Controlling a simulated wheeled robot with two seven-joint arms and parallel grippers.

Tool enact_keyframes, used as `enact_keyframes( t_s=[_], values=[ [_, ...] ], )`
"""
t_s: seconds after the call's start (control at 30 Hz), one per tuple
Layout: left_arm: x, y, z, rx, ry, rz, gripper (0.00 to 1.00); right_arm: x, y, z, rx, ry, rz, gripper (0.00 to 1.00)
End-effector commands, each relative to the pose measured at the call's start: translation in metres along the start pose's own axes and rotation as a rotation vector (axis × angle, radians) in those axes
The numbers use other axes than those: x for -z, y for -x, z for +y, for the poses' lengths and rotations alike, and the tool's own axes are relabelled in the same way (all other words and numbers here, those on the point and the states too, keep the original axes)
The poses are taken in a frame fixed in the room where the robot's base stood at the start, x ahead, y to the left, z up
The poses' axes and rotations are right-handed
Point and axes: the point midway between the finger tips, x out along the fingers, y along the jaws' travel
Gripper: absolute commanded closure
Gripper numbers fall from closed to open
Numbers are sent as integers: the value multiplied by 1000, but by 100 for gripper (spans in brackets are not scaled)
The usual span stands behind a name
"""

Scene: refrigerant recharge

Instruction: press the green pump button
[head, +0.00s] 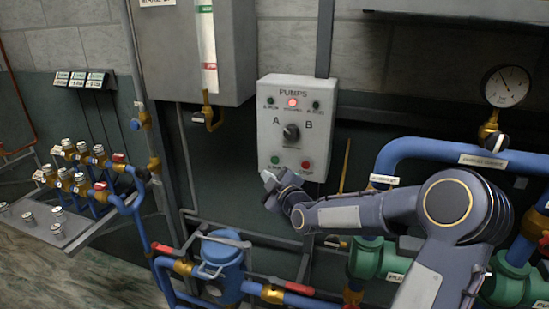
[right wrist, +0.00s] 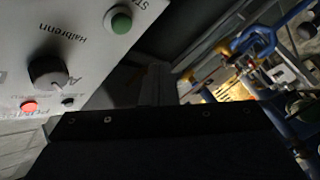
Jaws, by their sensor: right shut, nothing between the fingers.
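The grey pump panel (head: 318,140) hangs on the wall in the middle of the head view, and part of it shows at the upper left of the right wrist view (right wrist: 85,50). The green pump button (head: 275,160) is at its lower left, and it also shows in the right wrist view (right wrist: 121,20). My right gripper (head: 268,178) is shut and empty, just below the green button in the head view. A gap between fingertips and button cannot be judged. My left gripper is not in view.
The panel also has a red button (head: 305,164), a black A/B selector knob (head: 291,132) and a lit red lamp (head: 292,102). A grey tank (head: 225,70) hangs left of it. Blue pipes (head: 410,150) and a blue strainer pot (head: 220,260) lie right and below.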

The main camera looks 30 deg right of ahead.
Motion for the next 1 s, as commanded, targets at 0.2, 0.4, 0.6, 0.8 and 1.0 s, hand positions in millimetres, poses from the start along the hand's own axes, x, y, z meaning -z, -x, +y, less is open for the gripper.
enact_keyframes(
  t_s=[0.2,0.4,0.6,0.8,1.0],
  values=[
    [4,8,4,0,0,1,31,-16,-21,14,-1,0,1,100],
    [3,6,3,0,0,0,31,-23,-32,23,0,1,1,100],
    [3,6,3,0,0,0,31,-26,-35,25,0,0,0,100],
    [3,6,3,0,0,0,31,-25,-35,25,1,0,0,100],
    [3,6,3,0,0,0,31,-25,-35,25,1,0,0,100]
  ],
)
